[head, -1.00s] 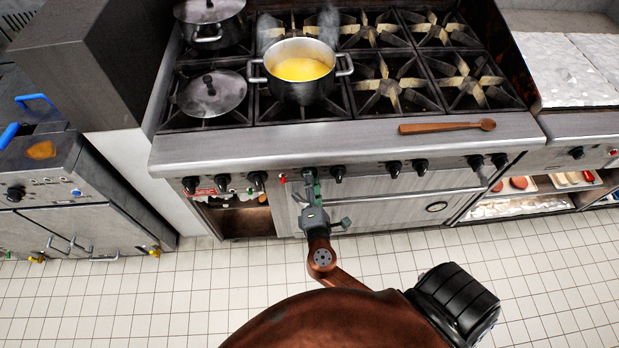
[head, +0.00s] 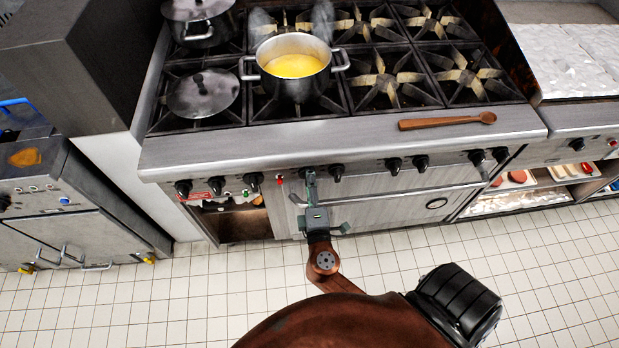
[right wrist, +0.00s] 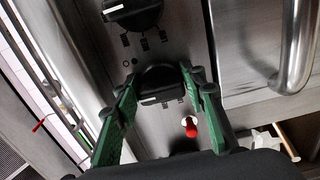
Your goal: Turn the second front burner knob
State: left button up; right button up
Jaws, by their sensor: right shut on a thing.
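The stove's front panel carries a row of black knobs. My right gripper (head: 309,178) reaches up to the panel from below. It is shut on one knob (right wrist: 160,82), just right of a red indicator (head: 279,178) in the head view. In the right wrist view, my right gripper's green fingers (right wrist: 162,88) stand on either side of this knob. A neighbouring knob (right wrist: 132,12) is above it there, and the red indicator (right wrist: 190,128) is below. In the head view, the fingers largely hide the held knob. My left gripper is not in view.
A pot of yellow liquid (head: 294,72) stands on the second front burner from the left. A lidded pan (head: 203,95) is left of it. A wooden spoon (head: 445,121) lies on the front ledge. An oven handle (head: 400,192) runs right of my gripper.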

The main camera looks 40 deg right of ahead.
jog(key=o, duration=1.1)
jog(key=shift+s, duration=0.1)
jog(key=v, duration=1.2)
jog(key=shift+d+f, duration=0.1)
